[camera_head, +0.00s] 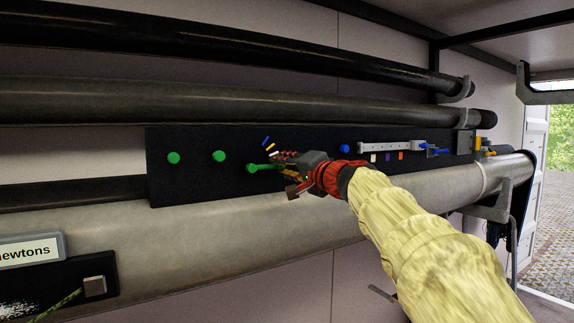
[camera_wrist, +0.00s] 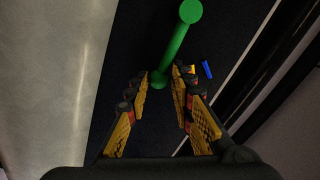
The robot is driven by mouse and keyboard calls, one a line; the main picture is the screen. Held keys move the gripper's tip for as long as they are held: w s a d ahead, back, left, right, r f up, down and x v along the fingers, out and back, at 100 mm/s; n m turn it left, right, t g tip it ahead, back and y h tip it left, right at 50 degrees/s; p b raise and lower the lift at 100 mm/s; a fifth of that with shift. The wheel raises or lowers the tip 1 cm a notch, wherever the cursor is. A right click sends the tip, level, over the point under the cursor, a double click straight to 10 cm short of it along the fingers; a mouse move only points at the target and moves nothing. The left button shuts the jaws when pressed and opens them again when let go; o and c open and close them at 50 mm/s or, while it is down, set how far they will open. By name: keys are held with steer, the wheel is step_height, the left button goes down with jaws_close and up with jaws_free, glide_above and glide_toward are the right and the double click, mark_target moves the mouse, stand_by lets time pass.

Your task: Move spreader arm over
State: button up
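A green arm with a round knob (camera_head: 252,168), likely the spreader arm, is on the dark board (camera_head: 195,185). In the wrist view, the green bar (camera_wrist: 174,50) runs from its round knob (camera_wrist: 190,12) down to an end between my fingertips. My gripper (camera_head: 280,160) is at the right end of this green arm. In the wrist view, my gripper (camera_wrist: 161,80) has its fingers apart on either side of the bar's lower end. Whether a finger touches the bar cannot be told.
Two green knobs (camera_head: 173,157) (camera_head: 218,156) are left on the board. A blue knob (camera_head: 344,149), a white slotted bar (camera_head: 390,147) and coloured squares (camera_head: 387,157) are right. Blue and yellow marks (camera_head: 267,141) lie above my gripper. Long spars (camera_head: 200,100) run above, a thick grey one (camera_head: 200,235) below.

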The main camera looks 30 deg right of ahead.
steer(key=shift+f, duration=0.25)
steer(key=shift+c, duration=1)
steer(key=shift+r, duration=0.1)
steer(key=shift+a+r+p, duration=0.1)
steer(key=shift+r+p, duration=0.7)
steer(key=shift+r, duration=0.35)
steer(key=shift+c, duration=0.4)
steer(key=shift+a+r, duration=0.1)
steer(key=shift+r, duration=0.05)
steer(key=shift+c, duration=0.2)
steer(key=shift+r, duration=0.15)
steer(key=shift+a+r+p, duration=0.2)
steer(key=shift+r+p, duration=0.25)
steer(key=shift+r, duration=0.05)
steer(key=shift+o, duration=0.2)
steer(key=shift+s+a+r+p, duration=0.1)
steer(key=shift+a+r+p, duration=0.25)
steer(key=shift+r, duration=0.25)
steer(key=shift+c, duration=0.2)
